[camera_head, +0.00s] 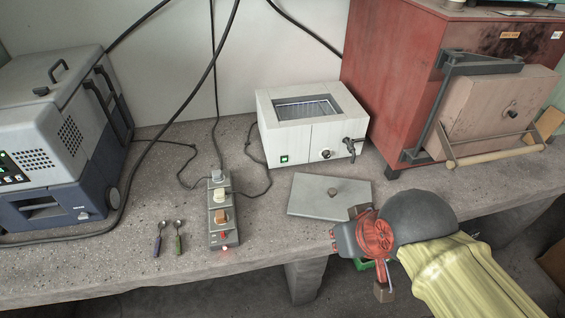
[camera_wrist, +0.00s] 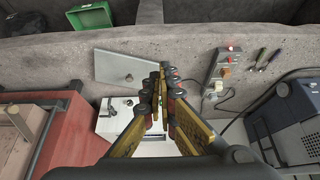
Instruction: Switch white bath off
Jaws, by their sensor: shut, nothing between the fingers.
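The white bath (camera_head: 278,140) stands at the back of the bench, an open basin in its top. On its front are a green lit switch (camera_head: 284,159) at the lower left, a dark knob (camera_head: 326,154) and a tap (camera_head: 350,146) at the right. My gripper (camera_head: 372,240) is shut and empty near the bench's front edge, to the right of and in front of the bath, apart from it.
A flat grey lid (camera_head: 318,198) lies between the bath and my gripper. A power strip (camera_head: 221,207) with plugs and cables is left of it, beside two small spoons (camera_head: 168,238). A red furnace (camera_head: 395,75) stands right; a grey-blue machine (camera_head: 50,140) stands left.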

